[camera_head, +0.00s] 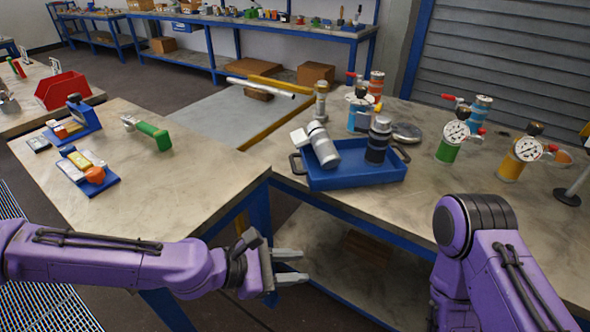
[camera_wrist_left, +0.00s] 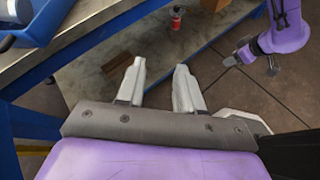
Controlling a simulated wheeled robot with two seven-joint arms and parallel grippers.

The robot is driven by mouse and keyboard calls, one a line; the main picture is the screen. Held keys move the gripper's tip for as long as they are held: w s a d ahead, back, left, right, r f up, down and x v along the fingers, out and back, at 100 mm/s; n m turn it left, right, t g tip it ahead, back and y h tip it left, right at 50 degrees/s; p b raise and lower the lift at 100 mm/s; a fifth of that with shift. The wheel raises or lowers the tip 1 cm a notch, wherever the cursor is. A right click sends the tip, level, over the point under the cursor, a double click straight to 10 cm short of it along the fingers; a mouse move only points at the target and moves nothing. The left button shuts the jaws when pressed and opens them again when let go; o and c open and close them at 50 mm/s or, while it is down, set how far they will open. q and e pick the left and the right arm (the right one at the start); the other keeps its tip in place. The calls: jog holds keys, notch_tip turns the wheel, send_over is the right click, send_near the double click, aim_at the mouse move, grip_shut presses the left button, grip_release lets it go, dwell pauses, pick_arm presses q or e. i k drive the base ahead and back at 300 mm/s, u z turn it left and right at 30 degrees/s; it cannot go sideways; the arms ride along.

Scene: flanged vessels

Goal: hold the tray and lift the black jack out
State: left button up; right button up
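The blue tray (camera_head: 355,180) sits on the right-hand workbench near its front edge, with a dark handle at each end. The black jack (camera_head: 377,145), a dark cylinder with a grey top, stands upright in the tray's right part. A silver-grey jack (camera_head: 323,147) leans in the left part. My left gripper (camera_head: 290,268) is open and empty, below and in front of the tray, apart from it. In the left wrist view a corner of the tray (camera_wrist_left: 45,24) shows at upper left. My right gripper (camera_wrist_left: 250,66) shows small there, fingers apart and empty; the head view does not show it.
Gauged vessels in green (camera_head: 448,148) and orange (camera_head: 513,168) stand right of the tray. A small silver cylinder (camera_head: 321,100) and a blue vessel (camera_head: 360,112) stand behind it. The bench surface in front right of the tray is clear. A lower shelf (camera_head: 350,270) lies beneath.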

aim_at(377, 146)
jog(key=i, duration=0.95)
